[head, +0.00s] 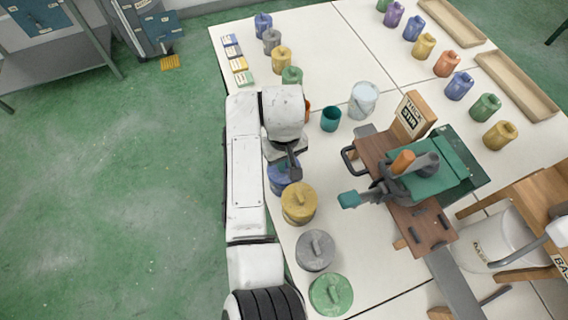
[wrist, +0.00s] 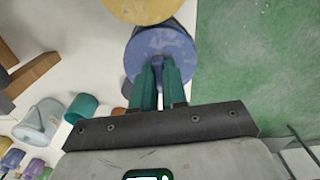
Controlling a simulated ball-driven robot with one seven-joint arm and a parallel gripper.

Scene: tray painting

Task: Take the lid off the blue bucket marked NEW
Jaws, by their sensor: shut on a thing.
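The blue bucket (head: 277,182) stands on the white table's left edge, partly hidden by my gripper and arm. No NEW marking on it is readable. Its round, scuffed blue lid (wrist: 160,48) fills the upper middle of the wrist view. My gripper (head: 292,170) is directly over the lid. Its two teal fingers in the wrist view (wrist: 159,85) are shut on the lid's handle, which is mostly hidden between them. I cannot tell whether the lid is seated on the bucket or slightly raised.
A yellow lidded bucket (head: 299,203) stands close beside the blue one, followed by grey (head: 315,250) and green (head: 331,294) ones. A teal cup (head: 331,119) and a pale pail (head: 363,100) stand behind. A wooden stand with a clamp (head: 400,185) is to the right.

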